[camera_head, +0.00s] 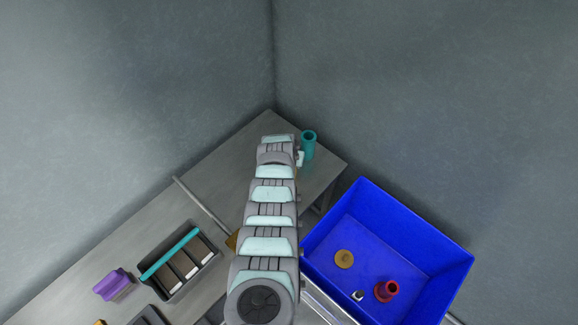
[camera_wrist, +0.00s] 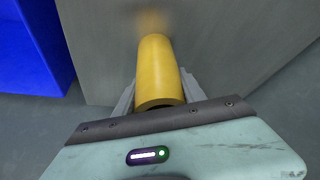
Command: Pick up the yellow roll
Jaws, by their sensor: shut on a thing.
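The yellow roll (camera_wrist: 158,72) is in the wrist view, between the two fingers of my gripper (camera_wrist: 157,88). My gripper is shut on it, with a finger showing on each side. The roll's near end shows a dark opening partly hidden by the gripper body. A grey surface with a yellowish reflection lies just beyond its far end; I cannot tell if they touch.
A blue bin (camera_head: 419,239) at right holds a red spool (camera_head: 387,291), a tan disc (camera_head: 344,259) and a small white-and-black piece (camera_head: 357,295). A teal cylinder (camera_head: 308,146) stands on the grey table (camera_head: 222,157). A dark tray (camera_head: 203,277) and a purple object (camera_head: 111,285) are at left.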

